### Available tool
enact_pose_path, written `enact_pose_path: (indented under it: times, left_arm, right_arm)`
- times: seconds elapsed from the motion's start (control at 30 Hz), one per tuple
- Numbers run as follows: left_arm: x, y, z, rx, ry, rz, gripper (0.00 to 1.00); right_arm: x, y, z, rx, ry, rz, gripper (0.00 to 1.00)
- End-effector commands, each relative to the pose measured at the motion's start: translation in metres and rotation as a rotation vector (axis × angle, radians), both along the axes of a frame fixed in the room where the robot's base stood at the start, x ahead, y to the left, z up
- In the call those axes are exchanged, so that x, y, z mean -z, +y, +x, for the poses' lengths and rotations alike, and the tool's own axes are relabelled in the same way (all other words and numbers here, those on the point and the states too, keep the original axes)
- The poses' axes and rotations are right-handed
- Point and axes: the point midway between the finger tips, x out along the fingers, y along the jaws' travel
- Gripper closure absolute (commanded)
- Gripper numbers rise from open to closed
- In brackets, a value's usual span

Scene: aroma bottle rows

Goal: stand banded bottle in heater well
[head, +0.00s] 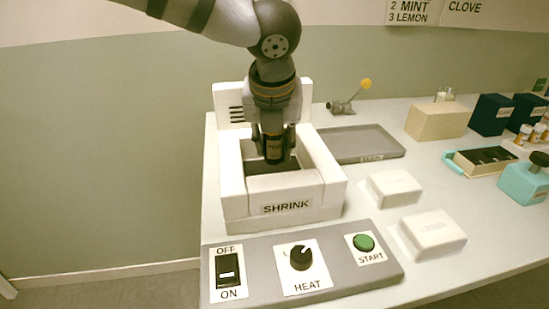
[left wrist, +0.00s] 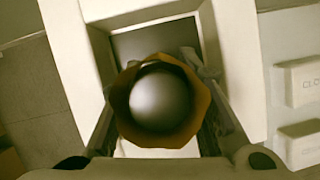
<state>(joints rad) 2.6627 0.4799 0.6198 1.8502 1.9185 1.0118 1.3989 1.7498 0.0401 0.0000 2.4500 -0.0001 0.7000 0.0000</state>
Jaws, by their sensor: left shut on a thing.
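My left gripper (head: 273,131) points down into the white heater marked SHRINK (head: 285,209) and is shut on a dark bottle (head: 273,150). The bottle hangs upright between the fingers, over or inside the dark well (head: 288,166); I cannot tell whether its base touches the floor of the well. In the left wrist view the bottle's round, shiny top (left wrist: 160,103) sits inside an orange-brown, uneven collar (left wrist: 190,130). The fingers flank it, with the heater walls (left wrist: 235,60) around. My right gripper is not in view.
A grey control panel (head: 330,284) with an OFF/ON switch (head: 229,269), HEAT knob (head: 301,257) and green START button (head: 363,242) lies in front. White blocks (head: 394,188) and a grey tray (head: 350,147) are to the right. Boxes and a teal-based device (head: 525,182) stand farther right.

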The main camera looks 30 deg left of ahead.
Motion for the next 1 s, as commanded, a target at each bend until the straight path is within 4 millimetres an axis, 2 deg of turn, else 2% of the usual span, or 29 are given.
enact_pose_path:
  times: [0.1,0.23,0.53,0.57,0.63,0.9,1.0]
  left_arm:
    - [0.015,0.003,0.007,0.000,0.003,0.002,1.00]
    - [0.038,0.002,0.006,0.001,0.000,0.002,1.00]
    - [0.041,0.002,0.007,0.001,-0.002,0.000,1.00]
    - [0.041,0.002,0.007,0.001,-0.002,0.000,0.68]
    - [0.041,0.002,0.007,0.001,-0.002,0.000,0.53]
    - [0.041,0.002,0.006,0.000,-0.002,0.000,0.51]
    - [0.034,0.001,0.006,0.000,-0.004,-0.001,0.51]
  right_arm:
    - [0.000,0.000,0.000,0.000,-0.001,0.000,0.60]
    - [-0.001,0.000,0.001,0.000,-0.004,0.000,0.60]
    - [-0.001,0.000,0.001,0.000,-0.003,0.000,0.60]
    - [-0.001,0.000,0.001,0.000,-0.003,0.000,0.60]
    - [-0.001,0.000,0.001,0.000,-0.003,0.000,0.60]
    - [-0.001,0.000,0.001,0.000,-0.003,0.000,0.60]
    - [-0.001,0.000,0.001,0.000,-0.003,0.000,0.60]
